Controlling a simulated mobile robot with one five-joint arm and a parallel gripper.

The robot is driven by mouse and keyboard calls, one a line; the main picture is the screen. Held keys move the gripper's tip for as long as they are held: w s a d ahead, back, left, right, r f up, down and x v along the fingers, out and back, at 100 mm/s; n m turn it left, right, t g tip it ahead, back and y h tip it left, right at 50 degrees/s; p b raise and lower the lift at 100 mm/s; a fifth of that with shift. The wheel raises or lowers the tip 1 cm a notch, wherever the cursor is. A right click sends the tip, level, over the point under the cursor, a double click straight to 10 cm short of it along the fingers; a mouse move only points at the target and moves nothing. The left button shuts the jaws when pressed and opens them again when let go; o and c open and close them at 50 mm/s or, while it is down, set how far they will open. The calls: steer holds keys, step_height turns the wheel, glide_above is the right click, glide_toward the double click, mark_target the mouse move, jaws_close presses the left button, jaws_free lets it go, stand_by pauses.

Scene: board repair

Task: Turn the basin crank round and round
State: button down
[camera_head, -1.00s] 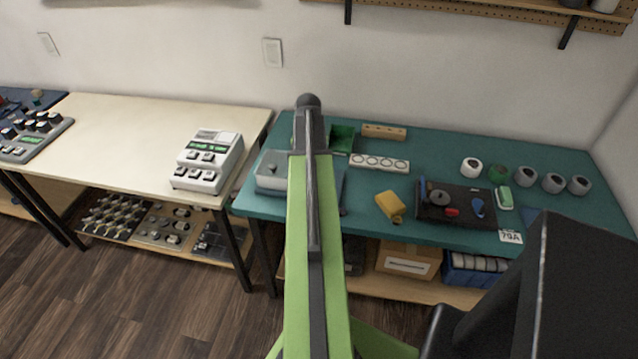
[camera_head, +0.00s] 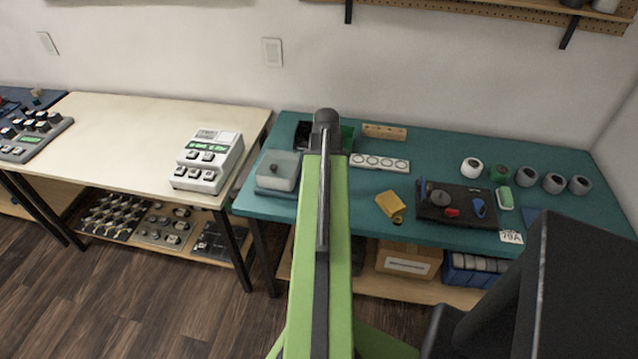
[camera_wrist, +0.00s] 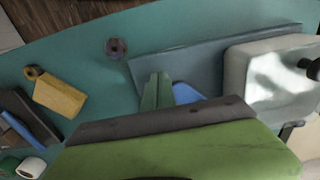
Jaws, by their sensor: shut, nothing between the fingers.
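The basin (camera_head: 283,163) is a pale grey open box on the left end of the teal bench. It sits on a blue-grey base (camera_head: 268,191). A small dark knob (camera_head: 272,168), which seems to be the crank's handle, shows at the basin's left. In the wrist view the basin (camera_wrist: 250,80) is at the right, with the dark knob (camera_wrist: 311,67) at the picture's edge. My gripper (camera_wrist: 158,88) is shut and empty, with green fingers over the base, left of the basin and apart from the knob. In the head view my arm hides the gripper.
A yellow block (camera_head: 390,205), a dark tool tray (camera_head: 457,203) and a white holder with rings (camera_head: 379,162) lie to the right on the bench. A blue piece (camera_wrist: 187,92) shows beside my fingers. A label printer (camera_head: 208,161) stands on the pale table at left.

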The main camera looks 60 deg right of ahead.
steer(key=shift+s+d, duration=0.2)
steer(key=shift+d, duration=0.15)
step_height(320, 180, up, 6)
steer(key=p, duration=0.6)
steer(key=shift+s, duration=0.1)
